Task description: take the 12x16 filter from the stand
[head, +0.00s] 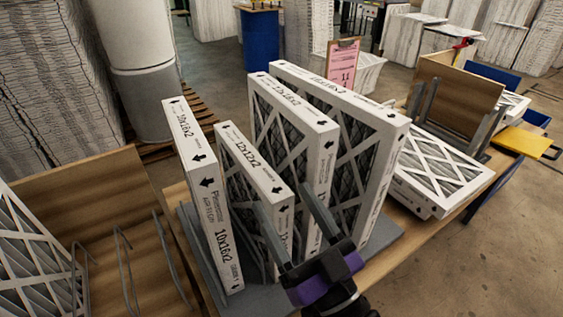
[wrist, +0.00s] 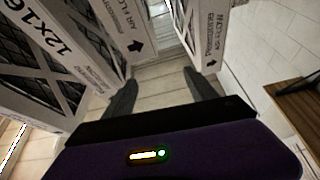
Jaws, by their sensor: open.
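The 12x16 filter (head: 292,101) stands upright in the grey stand (head: 392,236), third from the left in the head view. It has a white frame with black print and a dark pleated face behind a white lattice. Its 12x16 lettering (wrist: 50,35) shows at the upper left of the wrist view. My gripper (head: 281,196) is open at the near end of the row. In the head view its left finger overlaps the 12x12 filter (head: 254,163) and its right finger overlaps the 12x16 filter's near end. In the wrist view nothing is clamped between the fingers (wrist: 160,88).
A 10x16 filter (head: 203,190) stands at the left of the row and a larger filter (head: 345,100) close at the right. More filters (head: 440,172) lie flat on the table to the right. A wooden rack (head: 85,210) with wire dividers is at left.

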